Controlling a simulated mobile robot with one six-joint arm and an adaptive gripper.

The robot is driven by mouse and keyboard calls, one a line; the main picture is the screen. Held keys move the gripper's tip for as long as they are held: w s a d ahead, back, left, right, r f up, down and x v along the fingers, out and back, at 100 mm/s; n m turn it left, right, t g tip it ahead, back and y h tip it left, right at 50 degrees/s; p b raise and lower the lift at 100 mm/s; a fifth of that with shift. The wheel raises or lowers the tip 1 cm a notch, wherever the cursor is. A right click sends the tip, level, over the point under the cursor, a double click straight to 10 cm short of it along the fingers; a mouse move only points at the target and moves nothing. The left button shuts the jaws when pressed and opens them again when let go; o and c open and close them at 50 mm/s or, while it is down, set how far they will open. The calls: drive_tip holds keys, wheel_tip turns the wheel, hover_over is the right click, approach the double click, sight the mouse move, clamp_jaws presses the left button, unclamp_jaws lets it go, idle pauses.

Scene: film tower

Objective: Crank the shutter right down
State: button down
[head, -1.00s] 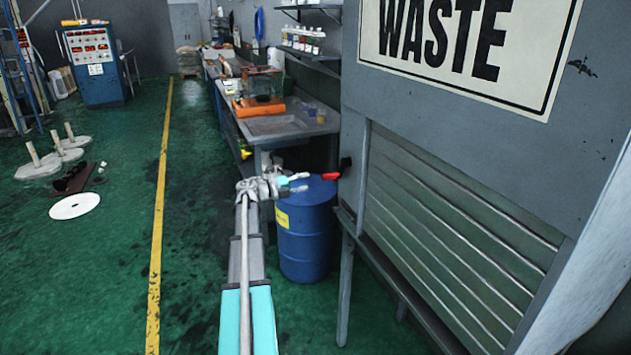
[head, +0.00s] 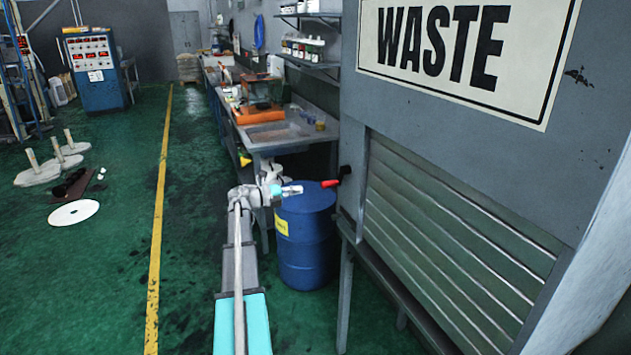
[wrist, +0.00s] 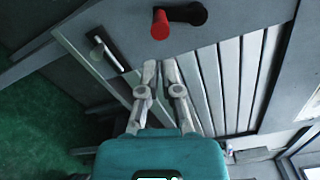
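The shutter (head: 450,240) is a grey slatted panel in the grey cabinet under the WASTE sign. Its slats fill the visible opening down towards the ledge; its bottom edge is hard to make out. It also shows in the wrist view (wrist: 231,85). The crank has a red grip (head: 331,183) and a black arm (head: 345,171) at the cabinet's left side; in the wrist view the red grip (wrist: 160,25) is beyond my fingertips. My gripper (head: 297,189) is left of the red grip, apart from it, empty, with its fingers nearly together (wrist: 159,64).
A blue drum (head: 305,235) stands below my gripper. A sink bench (head: 290,133) with an orange tray (head: 257,115) runs along the wall behind. A ledge (head: 385,272) juts below the shutter.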

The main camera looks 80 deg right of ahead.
drive_tip(key=w+d+r+n+y+p, duration=0.2)
drive_tip(key=d+n+p, duration=0.1)
drive_tip(key=n, duration=1.2)
drive_tip(key=w+d+r+n+y+p, duration=0.1)
drive_tip(key=d+r+n+p, duration=0.2)
drive_tip(key=n, duration=1.2)
drive_tip(key=shift+w+d+r+n+y+p, duration=0.3)
drive_tip(key=shift+w+y+p, duration=0.1)
drive_tip(key=shift+p, duration=0.55)
drive_tip(key=shift+s+f, duration=0.1)
drive_tip(key=shift+s, duration=0.05)
drive_tip(key=s+f+b, duration=0.3)
drive_tip(key=s+b, duration=0.1)
drive_tip(key=s, duration=0.7)
drive_tip(key=shift+d+f, duration=0.15)
drive_tip(key=shift+f, duration=0.2)
